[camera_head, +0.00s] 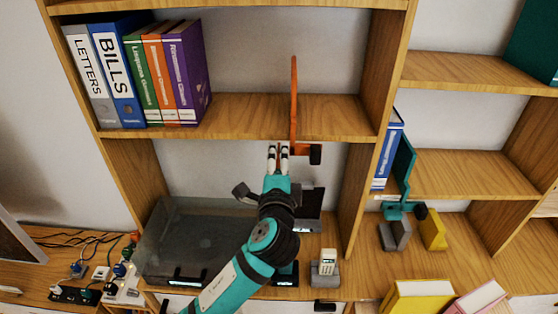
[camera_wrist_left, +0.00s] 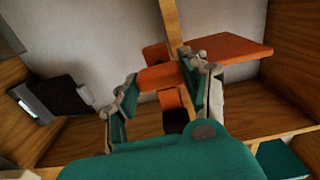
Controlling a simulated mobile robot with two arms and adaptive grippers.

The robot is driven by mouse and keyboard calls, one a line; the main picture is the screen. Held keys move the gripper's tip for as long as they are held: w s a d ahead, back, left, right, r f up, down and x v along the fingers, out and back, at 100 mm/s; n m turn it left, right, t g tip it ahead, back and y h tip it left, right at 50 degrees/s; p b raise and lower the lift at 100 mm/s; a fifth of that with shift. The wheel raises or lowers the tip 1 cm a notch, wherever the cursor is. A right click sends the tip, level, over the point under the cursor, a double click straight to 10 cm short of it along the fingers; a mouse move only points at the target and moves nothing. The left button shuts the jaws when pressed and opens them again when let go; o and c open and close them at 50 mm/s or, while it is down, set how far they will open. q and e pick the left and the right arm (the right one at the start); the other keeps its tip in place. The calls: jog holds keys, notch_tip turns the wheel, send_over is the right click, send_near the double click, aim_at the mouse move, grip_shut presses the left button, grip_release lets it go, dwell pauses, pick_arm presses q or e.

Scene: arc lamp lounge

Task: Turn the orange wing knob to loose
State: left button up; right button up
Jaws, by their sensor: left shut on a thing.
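An orange clamp-on bookend (camera_head: 294,100) stands upright at the front edge of the middle shelf (camera_head: 240,113). In the head view its lower orange part reaches below the shelf edge, beside a black block (camera_head: 315,154). My left gripper (camera_head: 278,147) points up at this part from below. In the left wrist view an orange piece, seemingly the wing knob (camera_wrist_left: 160,77), lies between the two fingers of my left gripper (camera_wrist_left: 160,66), which is shut on it. The orange plate (camera_wrist_left: 232,52) shows behind the right finger. The knob is hidden in the head view. My right gripper is out of view.
Several binders (camera_head: 135,75) stand at the left of the middle shelf. A clear bin (camera_head: 190,240) sits below. A small calculator-like device (camera_head: 327,262) stands right of my arm. A teal bookend (camera_head: 405,165) is on the right shelving. The middle shelf is bare around the orange bookend.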

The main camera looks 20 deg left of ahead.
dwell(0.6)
pick_arm(q)
jog(key=o, duration=1.2)
jog(key=shift+c, duration=0.2)
jog(key=v, duration=1.2)
